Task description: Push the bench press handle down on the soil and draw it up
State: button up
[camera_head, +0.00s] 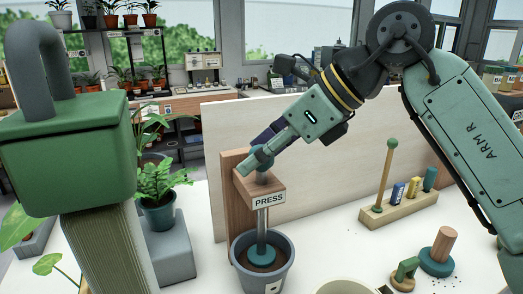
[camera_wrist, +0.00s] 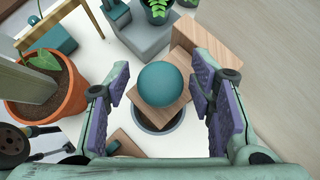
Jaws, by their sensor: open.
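The bench press stands on the white table, with a wooden frame labelled PRESS (camera_head: 268,199), a metal rod and a teal ball handle (camera_wrist: 164,84) on top. Its teal foot (camera_head: 263,255) is inside the grey pot (camera_head: 285,281), low over the dark soil; I cannot tell whether it touches. My gripper (camera_head: 262,152) is at the handle, coming from the upper right. In the wrist view, my gripper (camera_wrist: 167,98) is open, with the ball between its purple pads and a gap on each side. The wrist view mostly hides the pot under the press.
A pale board (camera_head: 335,135) stands behind the press. A potted fern (camera_head: 158,190) on a grey block is left. A terracotta pot (camera_wrist: 48,95) shows in the wrist view.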

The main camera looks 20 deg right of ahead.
jog(key=shift+c, duration=0.5)
grip_shut()
dwell(0.3)
